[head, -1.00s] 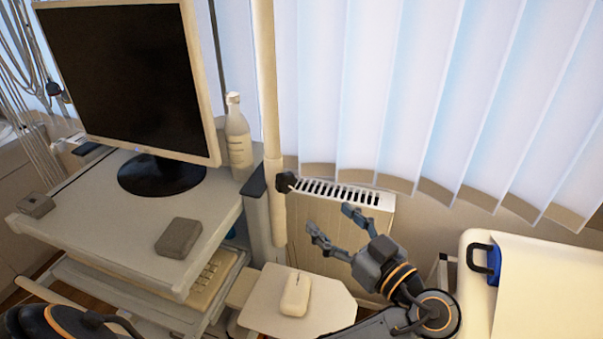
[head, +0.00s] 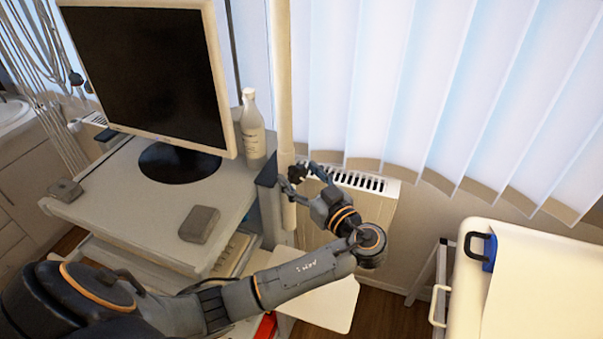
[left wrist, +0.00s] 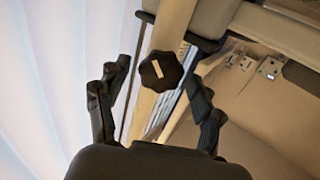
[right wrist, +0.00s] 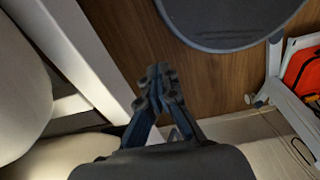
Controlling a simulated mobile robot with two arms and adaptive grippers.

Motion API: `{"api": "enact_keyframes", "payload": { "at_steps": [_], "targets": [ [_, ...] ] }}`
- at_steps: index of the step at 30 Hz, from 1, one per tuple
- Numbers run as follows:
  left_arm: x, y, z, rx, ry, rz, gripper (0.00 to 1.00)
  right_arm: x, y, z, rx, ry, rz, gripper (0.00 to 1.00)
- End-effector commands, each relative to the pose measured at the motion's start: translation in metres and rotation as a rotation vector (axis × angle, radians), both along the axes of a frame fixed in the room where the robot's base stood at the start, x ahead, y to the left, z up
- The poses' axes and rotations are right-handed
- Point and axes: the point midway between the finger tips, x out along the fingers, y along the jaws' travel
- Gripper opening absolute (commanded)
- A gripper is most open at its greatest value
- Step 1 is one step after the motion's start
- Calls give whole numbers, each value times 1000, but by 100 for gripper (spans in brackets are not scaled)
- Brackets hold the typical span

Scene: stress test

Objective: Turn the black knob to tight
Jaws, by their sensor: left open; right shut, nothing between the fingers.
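The black knob (head: 297,173) sits on the side of the pale upright pole, beside the monitor cart. In the left wrist view the knob (left wrist: 160,71) has a lobed rim and a pale, slightly tilted bar on its face. My left gripper (head: 299,177) is open at the knob. In the left wrist view its fingers stand on either side of the knob, with gaps visible. I cannot tell how far the fingertips are from it in depth. My right gripper (right wrist: 157,86) is shut and empty, low over a wooden floor.
The pale pole (head: 284,90) rises in front of the blinds, with a radiator (head: 375,215) behind. A monitor (head: 145,75), a white bottle (head: 252,130) and a grey block (head: 199,224) are on the cart at left. A white bed-like surface (head: 540,290) is at right.

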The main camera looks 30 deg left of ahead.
Motion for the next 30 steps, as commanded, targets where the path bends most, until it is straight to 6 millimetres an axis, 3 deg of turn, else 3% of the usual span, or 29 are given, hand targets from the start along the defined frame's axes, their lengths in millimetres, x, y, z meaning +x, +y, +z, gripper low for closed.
{"api": "enact_keyframes", "payload": {
  "at_steps": [4, 5, 12, 20, 30],
  "targets": [
    [0, 0, 0, 0, 0, 0, 67, -5, 2, -1, 3, 8, -1, 0],
    [0, 0, 0, 0, 0, 0, 63, -6, 3, -1, 3, 9, -1, 0],
    [0, 0, 0, 0, 0, 1, 14, -7, 5, -1, 6, 11, -1, 0],
    [0, 0, -1, 6, 14, 2, 13, -7, 5, -5, 6, 11, 0, 0],
    [0, -1, -5, 74, 175, 3, 13, -7, 4, -29, 4, 11, 0, 0]
  ]
}}
